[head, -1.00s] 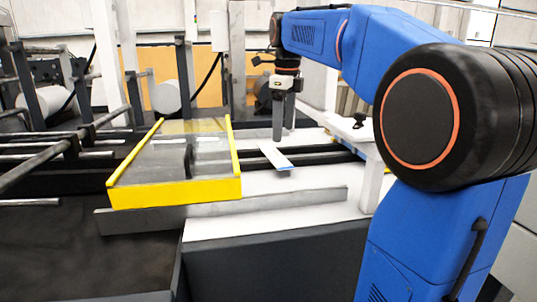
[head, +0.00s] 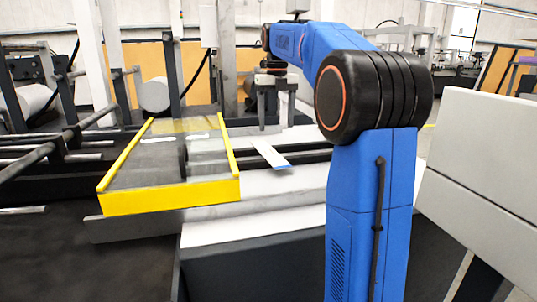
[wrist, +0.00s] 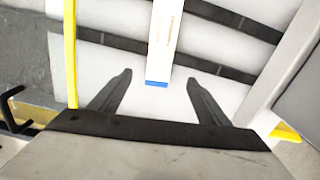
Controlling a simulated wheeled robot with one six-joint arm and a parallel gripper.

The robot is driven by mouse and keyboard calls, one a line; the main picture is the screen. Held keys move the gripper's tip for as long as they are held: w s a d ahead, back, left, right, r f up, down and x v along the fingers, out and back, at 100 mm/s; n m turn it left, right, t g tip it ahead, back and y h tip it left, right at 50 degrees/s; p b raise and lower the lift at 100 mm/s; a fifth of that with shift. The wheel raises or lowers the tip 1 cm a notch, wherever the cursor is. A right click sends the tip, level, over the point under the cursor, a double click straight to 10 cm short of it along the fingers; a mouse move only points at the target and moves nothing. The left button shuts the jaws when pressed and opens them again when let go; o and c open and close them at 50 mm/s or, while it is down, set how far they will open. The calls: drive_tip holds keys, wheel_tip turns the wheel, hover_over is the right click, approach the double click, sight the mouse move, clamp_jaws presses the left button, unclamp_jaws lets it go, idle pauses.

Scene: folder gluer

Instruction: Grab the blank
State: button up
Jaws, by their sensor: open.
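The blank (head: 269,154) is a narrow white strip with a blue end, lying on the light machine bed just right of the yellow-edged guard. It also shows in the wrist view (wrist: 164,42), with its blue end toward my gripper. My gripper (head: 274,128) points down above the bed close to the blank's far end. In the wrist view its two dark fingers (wrist: 157,73) are spread wide and empty. The blank's blue end lies between the fingertips, with a gap on each side. I cannot tell the height between fingers and blank.
The clear guard with a yellow frame (head: 170,196) stands directly left of the blank. Dark belts (wrist: 110,41) run across the bed under the blank. A grey-white cabinet (head: 480,165) stands at the right. Metal rods (head: 50,146) lie at the far left.

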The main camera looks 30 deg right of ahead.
sight(276, 159)
wheel_tip(276, 159, down, 11)
drive_tip(key=shift+f, duration=0.2)
idle(0.5)
drive_tip(key=shift+c, duration=0.6)
drive_tip(key=c, duration=1)
